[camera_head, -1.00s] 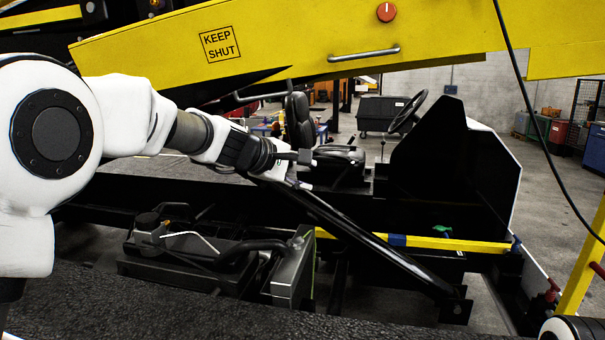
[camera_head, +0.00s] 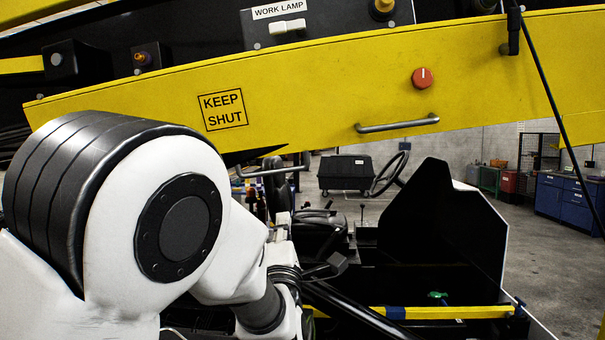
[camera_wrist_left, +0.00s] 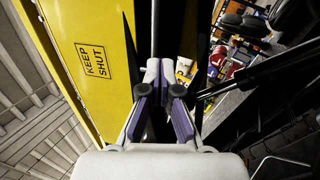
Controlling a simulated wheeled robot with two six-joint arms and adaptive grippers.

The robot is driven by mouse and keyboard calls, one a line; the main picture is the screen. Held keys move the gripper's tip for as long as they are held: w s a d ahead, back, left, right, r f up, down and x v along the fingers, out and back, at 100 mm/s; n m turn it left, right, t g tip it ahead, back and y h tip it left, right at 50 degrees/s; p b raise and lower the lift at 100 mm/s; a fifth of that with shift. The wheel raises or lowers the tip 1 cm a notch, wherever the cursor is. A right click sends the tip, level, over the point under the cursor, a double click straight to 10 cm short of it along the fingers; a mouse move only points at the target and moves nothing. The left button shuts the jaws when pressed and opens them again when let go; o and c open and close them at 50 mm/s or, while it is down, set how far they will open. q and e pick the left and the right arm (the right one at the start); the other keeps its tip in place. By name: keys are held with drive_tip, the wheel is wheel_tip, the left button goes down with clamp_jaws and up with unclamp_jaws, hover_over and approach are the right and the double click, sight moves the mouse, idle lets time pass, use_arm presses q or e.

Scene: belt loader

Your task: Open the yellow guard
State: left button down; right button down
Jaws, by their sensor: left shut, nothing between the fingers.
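The yellow guard (camera_head: 300,95) is a long panel across the upper head view, with a KEEP SHUT label (camera_head: 223,109) and a grey bar handle (camera_head: 398,124) near its lower edge. The guard also fills the left of the left wrist view (camera_wrist_left: 100,95). My left gripper (camera_head: 282,220) points upward below the guard, left of the handle, apart from it. In the wrist view its fingers (camera_wrist_left: 163,80) are together and empty. My arm hides part of the guard's lower left. My right gripper is out of view.
A red knob (camera_head: 422,78) sits on the guard above the handle. A dark bar loop (camera_head: 272,170) hangs under the guard near my gripper. A black cable (camera_head: 545,75) hangs at the right. A seat, steering wheel (camera_head: 389,174) and black panel (camera_head: 445,225) stand below.

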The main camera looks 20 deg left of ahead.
use_arm(q)
drive_tip(key=p, duration=0.8)
approach(290, 171)
drive_tip(key=x, duration=0.6)
drive_tip(key=shift+w+a+r, duration=0.2)
drive_tip(key=shift+a+r, duration=0.05)
drive_tip(key=shift+a, duration=0.05)
drive_tip(key=shift+w+r, duration=0.1)
drive_tip(key=shift+w, duration=0.35)
drive_tip(key=shift+a, duration=0.15)
